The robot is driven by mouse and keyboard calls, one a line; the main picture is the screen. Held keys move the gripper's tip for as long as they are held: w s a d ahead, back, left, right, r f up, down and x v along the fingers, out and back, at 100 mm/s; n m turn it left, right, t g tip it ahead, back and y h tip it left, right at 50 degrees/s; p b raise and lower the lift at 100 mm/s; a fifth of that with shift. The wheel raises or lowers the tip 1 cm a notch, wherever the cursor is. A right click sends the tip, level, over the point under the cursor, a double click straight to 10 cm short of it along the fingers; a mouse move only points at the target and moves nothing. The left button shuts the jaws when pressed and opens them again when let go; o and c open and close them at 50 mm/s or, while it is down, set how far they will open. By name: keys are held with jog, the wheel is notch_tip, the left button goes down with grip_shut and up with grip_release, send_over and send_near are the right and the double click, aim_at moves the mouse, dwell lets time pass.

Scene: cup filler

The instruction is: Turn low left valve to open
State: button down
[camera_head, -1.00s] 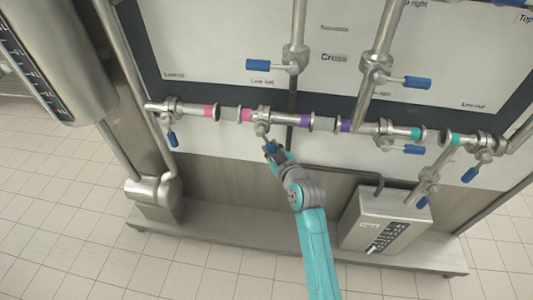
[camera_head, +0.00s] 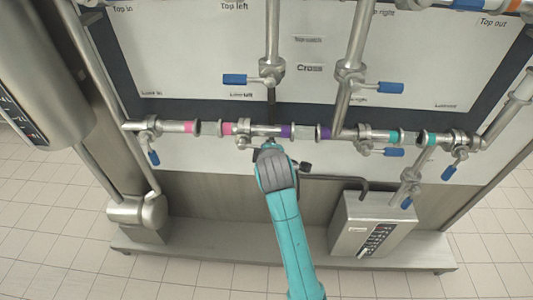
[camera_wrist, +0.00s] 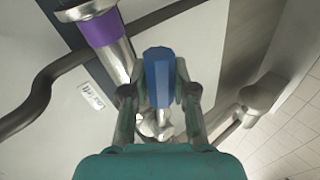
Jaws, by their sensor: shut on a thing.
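The low left valve (camera_head: 243,131) sits on the low horizontal pipe, just left of the purple bands in the head view. Its blue handle (camera_wrist: 158,72) shows in the wrist view between the two fingers of my gripper (camera_wrist: 159,94). My gripper is shut on this handle. In the wrist view the handle slants against the pipe with the purple band (camera_wrist: 100,28). The valve's metal body (camera_wrist: 152,124) shows partly below the handle. In the head view my gripper (camera_head: 268,148) hides the handle, lying right of and below the valve body.
Other blue-handled valves stand near, such as one on the pipe's left (camera_head: 154,157) and one above (camera_head: 236,79). A dark bent tube (camera_head: 335,178) runs right of my gripper to a metal control box (camera_head: 375,224). Tiled floor (camera_head: 60,240) lies clear in front.

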jog(key=shift+r+n+h, duration=0.6)
jog(key=shift+r+h, duration=0.1)
jog(key=shift+r, duration=0.1)
jog(key=c, duration=0.9)
grip_release()
jog(key=v, duration=1.2)
jog(key=shift+r, duration=0.1)
